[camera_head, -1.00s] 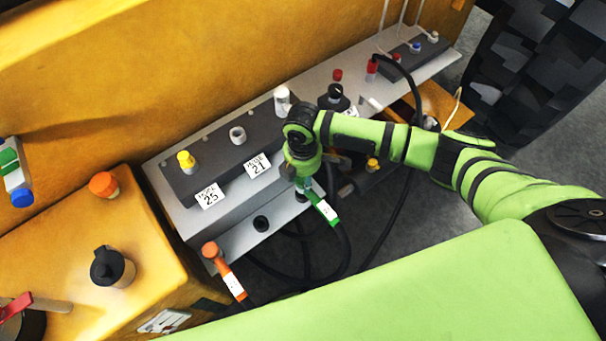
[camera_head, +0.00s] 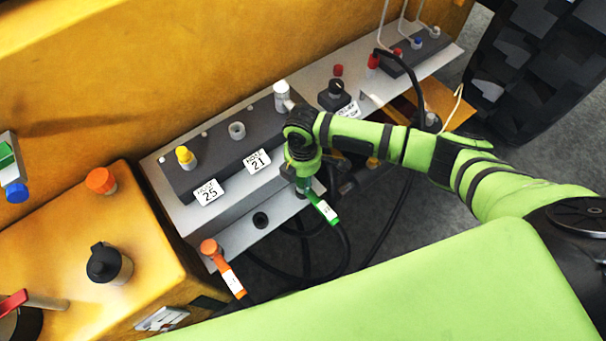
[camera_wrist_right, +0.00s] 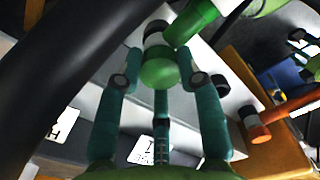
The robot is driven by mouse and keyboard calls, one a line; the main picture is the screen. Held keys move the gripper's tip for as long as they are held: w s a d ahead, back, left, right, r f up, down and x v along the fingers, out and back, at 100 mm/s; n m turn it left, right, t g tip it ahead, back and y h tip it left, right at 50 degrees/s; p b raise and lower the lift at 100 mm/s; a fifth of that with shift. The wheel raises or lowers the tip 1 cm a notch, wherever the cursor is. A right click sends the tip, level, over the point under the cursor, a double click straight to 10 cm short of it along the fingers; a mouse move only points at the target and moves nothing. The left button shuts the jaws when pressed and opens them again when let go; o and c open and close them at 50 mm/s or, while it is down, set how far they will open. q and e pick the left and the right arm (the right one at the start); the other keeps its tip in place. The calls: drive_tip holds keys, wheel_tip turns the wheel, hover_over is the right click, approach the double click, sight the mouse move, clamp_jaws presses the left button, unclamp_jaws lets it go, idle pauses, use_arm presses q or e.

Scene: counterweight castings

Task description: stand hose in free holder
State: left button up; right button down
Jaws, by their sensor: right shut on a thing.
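My right gripper (camera_head: 305,190) is shut on the green-ended hose (camera_head: 323,208) at the lower grey ledge (camera_head: 232,240). In the right wrist view its teal fingers (camera_wrist_right: 163,85) close around the green cap (camera_wrist_right: 160,70), with a dark part beyond it. I cannot tell whether the hose's lower end is in a holder or above the ledge. An empty black round holder (camera_head: 260,221) shows on the ledge, left of the gripper. The orange-ended hose (camera_head: 210,248) stands at the ledge's left end. My left gripper is not in view.
Behind the ledge is a dark block with a yellow cap (camera_head: 185,157), a white-grey port (camera_head: 237,131) and number labels. A yellow box (camera_head: 75,250) with a black knob stands at left. Black hoses hang in front of the ledge.

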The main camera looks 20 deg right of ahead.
drive_tip(key=shift+f+b, duration=0.3)
drive_tip(key=shift+f, duration=0.25)
drive_tip(key=c, duration=0.8)
unclamp_jaws()
drive_tip(key=shift+o, duration=0.3)
wheel_tip(320, 180, up, 12)
